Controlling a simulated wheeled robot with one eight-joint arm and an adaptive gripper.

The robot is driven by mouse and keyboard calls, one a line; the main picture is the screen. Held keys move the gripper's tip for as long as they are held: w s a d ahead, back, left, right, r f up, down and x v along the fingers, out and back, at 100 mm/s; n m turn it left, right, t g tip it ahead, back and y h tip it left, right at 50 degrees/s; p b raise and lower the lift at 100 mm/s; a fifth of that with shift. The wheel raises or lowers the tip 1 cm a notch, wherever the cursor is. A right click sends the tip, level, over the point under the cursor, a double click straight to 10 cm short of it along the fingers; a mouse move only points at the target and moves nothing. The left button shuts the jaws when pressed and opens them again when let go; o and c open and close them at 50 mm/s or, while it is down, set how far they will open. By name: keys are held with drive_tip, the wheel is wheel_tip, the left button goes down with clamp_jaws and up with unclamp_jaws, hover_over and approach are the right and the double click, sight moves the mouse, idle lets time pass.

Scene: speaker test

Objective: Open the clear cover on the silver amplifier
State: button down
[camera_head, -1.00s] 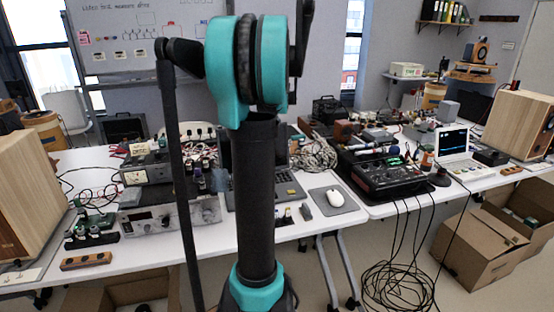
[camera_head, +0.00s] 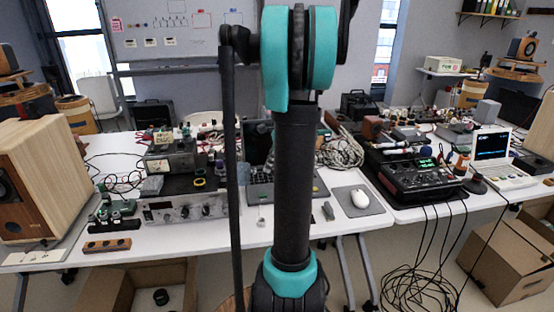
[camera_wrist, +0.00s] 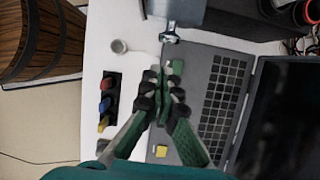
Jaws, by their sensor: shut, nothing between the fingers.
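The silver amplifier (camera_head: 185,208) stands on the white table at left in the head view, with knobs along its front. I cannot make out a clear cover on it. In the wrist view a grey box (camera_wrist: 177,12) at the top edge, with a metal knob-like part below it, may be its end. My gripper (camera_wrist: 165,82) is shut and empty in the wrist view, over the near edge of the laptop (camera_wrist: 205,100). It is apart from the grey box. In the head view my arm hides part of the table, and the gripper does not show.
A wooden speaker (camera_head: 50,180) stands at left. Small coloured parts (camera_wrist: 105,105) lie left of the gripper in the wrist view. Open boxes are on the floor.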

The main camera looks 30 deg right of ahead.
sight(244, 174)
drive_tip(key=shift+w+a+r, duration=0.1)
drive_tip(key=shift+w+a, duration=0.1)
drive_tip(key=shift+a, duration=0.35)
drive_tip(key=shift+w+a+r, duration=0.1)
drive_tip(key=shift+w+a, duration=0.05)
drive_tip(key=shift+a, duration=0.35)
drive_tip(key=shift+w+a+r+h, duration=0.15)
drive_tip(key=shift+a+r+h, duration=0.2)
drive_tip(key=shift+r, duration=0.25)
drive_tip(key=shift+w+a+r+h, duration=0.1)
drive_tip(key=shift+a+r+h, duration=0.15)
drive_tip(key=shift+a+r, duration=0.25)
drive_tip(key=shift+r, duration=0.2)
